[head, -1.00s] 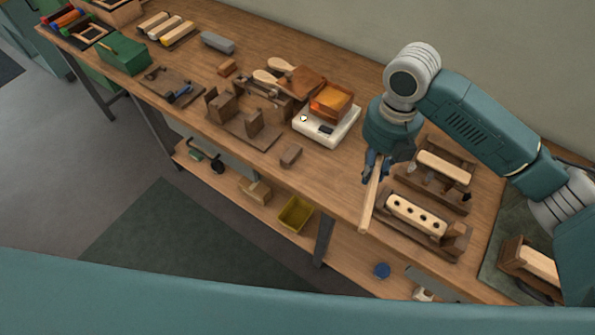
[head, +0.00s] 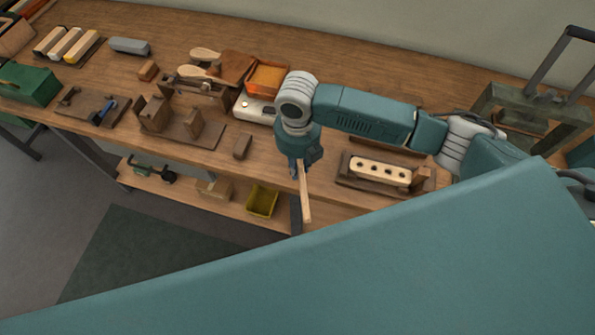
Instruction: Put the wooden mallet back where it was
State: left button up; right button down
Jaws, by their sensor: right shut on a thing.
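My right gripper (head: 303,163) points down over the front part of the workbench (head: 250,178). It is shut on the wooden mallet, whose pale handle (head: 306,200) sticks out toward the front edge. The mallet's head cannot be made out; the gripper and arm may hide it. The held piece lies left of the pale block with holes (head: 380,171) and right of a small brown block (head: 242,146). I cannot tell whether it touches the bench. My left gripper is not in view.
A white scale (head: 250,108) with an orange-filled tray (head: 268,77) stands behind the gripper. A brown wooden fixture (head: 190,128), a dark tool board (head: 88,106) and a green box (head: 28,84) are at left. A yellow bin (head: 262,201) sits on the lower shelf.

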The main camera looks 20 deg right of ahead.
aim_at(298, 162)
jog(key=shift+f, duration=0.7)
notch_tip(298, 162, down, 4)
jog(key=shift+r+p, duration=0.2)
jog(key=shift+p, duration=0.15)
jog(key=c, duration=1.6)
grip_release()
jog(key=shift+f, duration=0.15)
jog(key=shift+o, duration=0.2)
notch_tip(298, 162, up, 12)
jog(key=shift+r+b, duration=0.15)
jog(key=shift+b, duration=0.7)
